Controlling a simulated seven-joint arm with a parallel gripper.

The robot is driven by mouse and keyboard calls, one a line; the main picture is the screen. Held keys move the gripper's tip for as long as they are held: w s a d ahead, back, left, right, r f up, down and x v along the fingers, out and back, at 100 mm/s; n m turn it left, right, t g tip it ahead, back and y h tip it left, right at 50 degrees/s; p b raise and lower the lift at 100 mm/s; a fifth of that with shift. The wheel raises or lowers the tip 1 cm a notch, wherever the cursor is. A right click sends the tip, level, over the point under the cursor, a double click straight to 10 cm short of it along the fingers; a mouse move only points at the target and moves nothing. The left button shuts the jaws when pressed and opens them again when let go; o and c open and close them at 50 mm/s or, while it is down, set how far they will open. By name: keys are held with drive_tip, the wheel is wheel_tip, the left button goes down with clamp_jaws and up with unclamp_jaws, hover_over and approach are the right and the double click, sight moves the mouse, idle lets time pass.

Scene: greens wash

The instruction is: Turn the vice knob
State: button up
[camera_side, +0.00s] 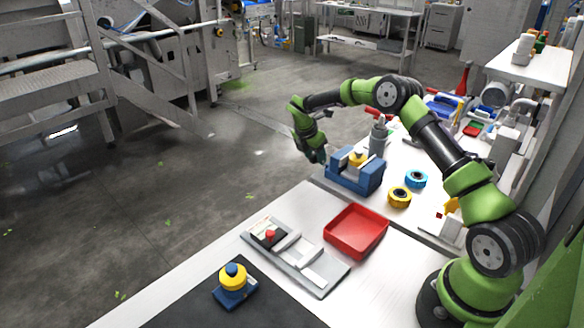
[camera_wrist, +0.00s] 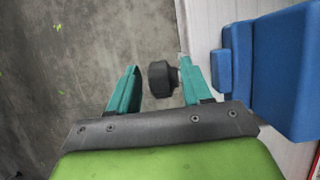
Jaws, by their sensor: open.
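The blue vice (camera_side: 357,176) stands near the table's edge, with a yellow round part (camera_side: 357,158) between its grey jaws. In the wrist view the vice's blue body (camera_wrist: 285,70) fills the upper right. The vice knob (camera_wrist: 160,78) is a black ribbed cylinder on a short shaft. It shows between the two teal fingers of my gripper (camera_wrist: 162,88), closer to the right finger. My gripper is open, and I cannot tell whether a finger touches the knob. In the side view my gripper (camera_side: 317,155) points down just left of the vice, and the knob is hidden there.
A red tray (camera_side: 356,231) and a grey sliding fixture (camera_side: 296,256) lie in front of the vice. A yellow and a blue ring (camera_side: 416,179) lie to its right. A grey bottle (camera_side: 378,138) stands behind it. Open floor (camera_side: 215,165) lies left of the table edge.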

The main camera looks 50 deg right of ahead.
drive_tip(key=shift+c, duration=0.5)
clamp_jaws()
drive_tip(key=h, duration=0.2)
drive_tip(key=shift+a+h, duration=0.3)
drive_tip(key=shift+h, duration=0.1)
drive_tip(key=h, duration=0.2)
drive_tip(key=shift+a+f+h, duration=0.1)
drive_tip(key=shift+a+h, duration=0.1)
drive_tip(key=shift+h, duration=0.2)
drive_tip(key=h, duration=0.6)
drive_tip(key=shift+a+f, duration=0.15)
drive_tip(key=shift+f, duration=0.1)
drive_tip(key=shift+h, duration=0.3)
drive_tip(key=shift+o, duration=0.5)
unclamp_jaws()
